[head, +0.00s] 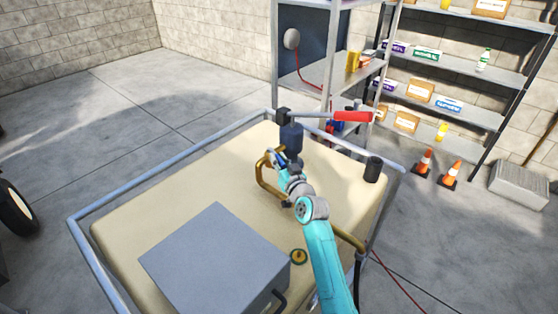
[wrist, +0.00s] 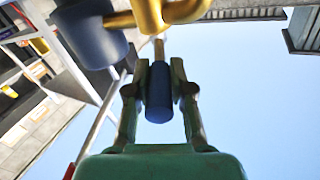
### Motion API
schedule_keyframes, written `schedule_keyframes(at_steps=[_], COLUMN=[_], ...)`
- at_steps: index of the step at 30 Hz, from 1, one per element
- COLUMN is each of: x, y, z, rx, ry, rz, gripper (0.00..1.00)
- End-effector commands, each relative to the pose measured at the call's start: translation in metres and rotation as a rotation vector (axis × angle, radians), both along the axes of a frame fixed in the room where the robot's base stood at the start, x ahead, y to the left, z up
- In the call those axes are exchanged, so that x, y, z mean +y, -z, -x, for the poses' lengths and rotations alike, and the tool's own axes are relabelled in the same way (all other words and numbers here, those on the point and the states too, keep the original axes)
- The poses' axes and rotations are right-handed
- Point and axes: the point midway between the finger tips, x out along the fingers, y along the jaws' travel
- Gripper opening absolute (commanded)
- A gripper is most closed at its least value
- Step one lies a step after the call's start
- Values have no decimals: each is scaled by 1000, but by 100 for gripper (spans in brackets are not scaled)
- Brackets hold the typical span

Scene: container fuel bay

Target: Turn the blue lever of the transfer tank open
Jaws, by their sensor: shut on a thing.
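The blue lever (wrist: 158,98) shows in the wrist view as a blue grip on a thin brass stem, below a brass valve and pipe (wrist: 150,14). My gripper (wrist: 159,88) has one finger on each side of the blue grip and is shut on it. In the head view my gripper (head: 279,162) is at the brass pipe (head: 263,180) on top of the cream transfer tank (head: 200,185). The lever itself is mostly hidden there by my gripper and wrist.
A dark blue pump body (head: 291,138) with a red-gripped handle (head: 352,116) stands just behind my gripper. A grey box (head: 215,260) sits on the tank in front. A metal frame (head: 150,163) rings the tank. A black cup-like cylinder (head: 373,169) stands at right.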

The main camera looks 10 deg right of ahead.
Motion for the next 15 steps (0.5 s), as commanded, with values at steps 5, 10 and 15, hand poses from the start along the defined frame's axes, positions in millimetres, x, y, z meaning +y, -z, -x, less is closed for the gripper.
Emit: schedule_keyframes(at_steps=[5, 10, 15], x=[2, 1, 1], y=[0, 0, 0], z=[0, 0, 0], rx=[0, 1, 2], ry=[35, 57, 67], rz=[1, 0, 0], gripper=[0, 0, 0])
